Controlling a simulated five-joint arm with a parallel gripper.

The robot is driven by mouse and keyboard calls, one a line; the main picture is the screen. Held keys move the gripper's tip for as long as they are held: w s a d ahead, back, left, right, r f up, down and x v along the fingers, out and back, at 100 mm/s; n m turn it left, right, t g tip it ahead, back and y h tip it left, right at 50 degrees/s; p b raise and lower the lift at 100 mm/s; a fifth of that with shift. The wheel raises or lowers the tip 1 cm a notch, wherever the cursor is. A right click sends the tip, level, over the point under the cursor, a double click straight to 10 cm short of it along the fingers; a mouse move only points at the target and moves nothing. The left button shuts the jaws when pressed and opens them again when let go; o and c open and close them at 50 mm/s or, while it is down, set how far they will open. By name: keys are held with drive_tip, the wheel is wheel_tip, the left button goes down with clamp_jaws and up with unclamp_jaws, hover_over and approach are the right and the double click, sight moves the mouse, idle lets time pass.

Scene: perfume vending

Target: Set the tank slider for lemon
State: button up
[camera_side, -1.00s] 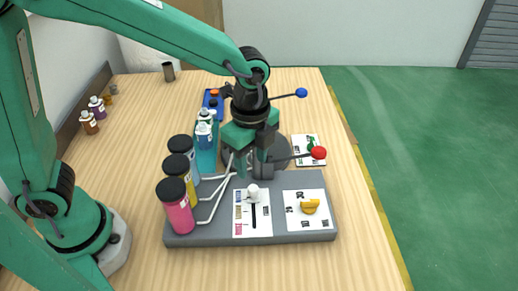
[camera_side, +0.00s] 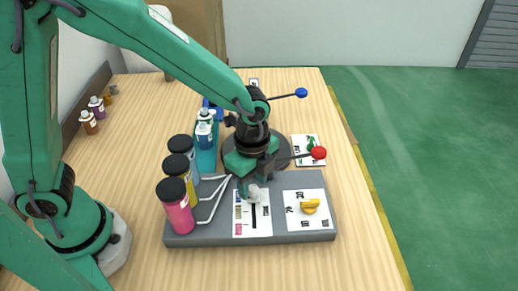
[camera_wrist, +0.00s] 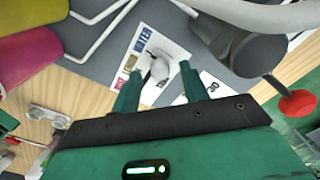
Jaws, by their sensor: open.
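The tank slider is a white knob (camera_side: 254,192) at the far end of a black slot in a white card (camera_side: 262,227) on the grey panel. Coloured swatches run along the card's left side. In the wrist view the knob (camera_wrist: 158,68) shows between my two green fingers, near the printed word WATER. My gripper (camera_wrist: 160,80) is open, a finger on each side of the knob; contact cannot be told. In the side view my gripper (camera_side: 255,180) is low over the card's far end and partly hides the knob.
Pink (camera_side: 176,210), yellow (camera_side: 185,182) and pale blue tanks stand left of the card. A yellow dial (camera_side: 309,205) sits to the right. A red-ball lever (camera_side: 318,153) and blue-ball lever (camera_side: 301,93) stick out behind. Small bottles (camera_side: 89,122) stand far left.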

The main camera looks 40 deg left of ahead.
sight(254, 212)
drive_tip(key=shift+f, duration=0.45)
clamp_jaws()
drive_tip(key=shift+s+d, duration=1.2)
drive_tip(key=shift+d, duration=0.05)
unclamp_jaws()
drive_tip(key=shift+r, duration=0.1)
wheel_tip(254, 212, up, 8)
